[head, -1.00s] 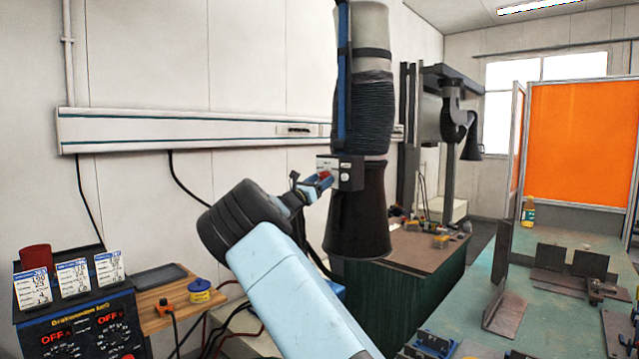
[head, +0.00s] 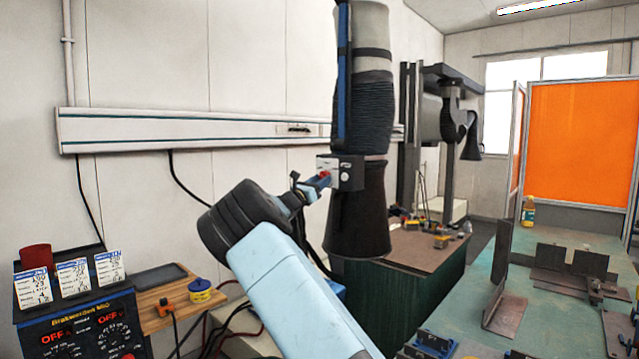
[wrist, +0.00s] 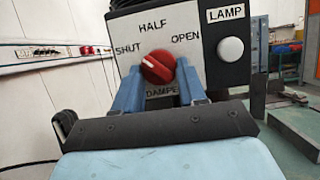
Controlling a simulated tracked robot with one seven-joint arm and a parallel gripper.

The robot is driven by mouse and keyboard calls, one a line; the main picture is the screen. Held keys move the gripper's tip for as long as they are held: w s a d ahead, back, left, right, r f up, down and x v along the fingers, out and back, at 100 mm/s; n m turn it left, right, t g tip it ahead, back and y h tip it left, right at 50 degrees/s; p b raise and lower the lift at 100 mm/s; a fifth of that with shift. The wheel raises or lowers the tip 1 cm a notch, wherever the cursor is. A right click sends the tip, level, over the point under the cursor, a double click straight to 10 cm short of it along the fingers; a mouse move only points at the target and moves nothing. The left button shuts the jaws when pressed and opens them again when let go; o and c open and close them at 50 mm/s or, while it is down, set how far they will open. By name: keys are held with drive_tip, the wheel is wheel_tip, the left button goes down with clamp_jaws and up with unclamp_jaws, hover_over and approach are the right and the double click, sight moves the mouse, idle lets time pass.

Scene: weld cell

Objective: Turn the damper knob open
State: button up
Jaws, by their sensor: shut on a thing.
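The red damper knob (wrist: 157,67) sits on a pale panel in the wrist view, with SHUT at its left, HALF above and OPEN at its right. A pale line crosses its face, slanting from upper left to lower right, with its upper-left end toward SHUT. My gripper (wrist: 159,78) is shut on the knob, one blue finger on each side. In the head view my gripper (head: 319,182) reaches the control box (head: 350,173) on the dark duct hood, and the knob shows only as a small red spot (head: 325,174).
A white round lamp button (wrist: 230,50) is close to the right of the knob. The ribbed duct (head: 362,110) rises above the box. A workbench (head: 470,290) with metal plates stands at right, and a welding power unit (head: 80,325) at lower left.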

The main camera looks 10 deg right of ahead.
drive_tip(key=shift+w+a+r+m+g+y, duration=0.15)
drive_tip(key=shift+m+g, duration=1.4)
drive_tip(key=shift+m, duration=2.1)
drive_tip(key=shift+w+a+r+m+g+y, duration=0.1)
drive_tip(key=shift+m+g, duration=1.4)
drive_tip(key=shift+m, duration=2.2)
drive_tip(key=shift+w+a+r+m+g+y, duration=0.15)
drive_tip(key=shift+m+g, duration=1.4)
drive_tip(key=shift+m, duration=2.1)
drive_tip(key=shift+f, duration=0.1)
drive_tip(key=o, duration=1.1)
drive_tip(key=shift+r, duration=0.2)
drive_tip(key=shift+c, duration=0.2)
drive_tip(key=v, duration=1.3)
drive_tip(key=shift+a, duration=0.35)
